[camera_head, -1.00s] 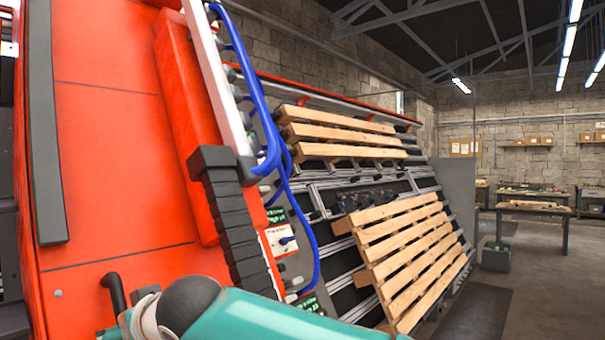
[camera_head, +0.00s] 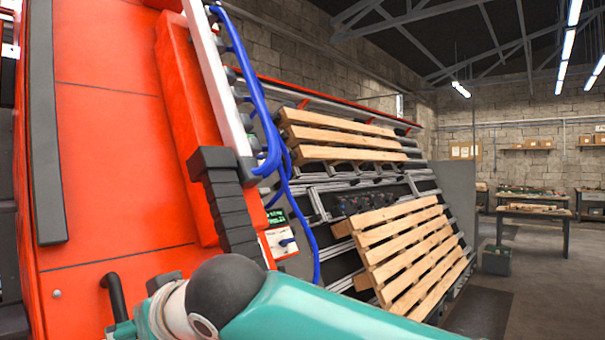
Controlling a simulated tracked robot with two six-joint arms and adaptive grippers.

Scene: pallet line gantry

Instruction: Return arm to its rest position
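One of my arms, teal with a dark round joint, crosses the bottom of the head view in front of the red machine. Only part of this arm shows, and its gripper is outside the picture. My other gripper is not in the picture either. I cannot tell from this view whether either gripper holds anything.
A tall red machine (camera_head: 110,180) with blue hoses (camera_head: 258,105) stands close on the left. Wooden pallets (camera_head: 415,255) (camera_head: 340,135) lean on a sloped rack behind it. Workbenches (camera_head: 533,212) stand farther back right. Grey floor (camera_head: 550,290) is open at lower right.

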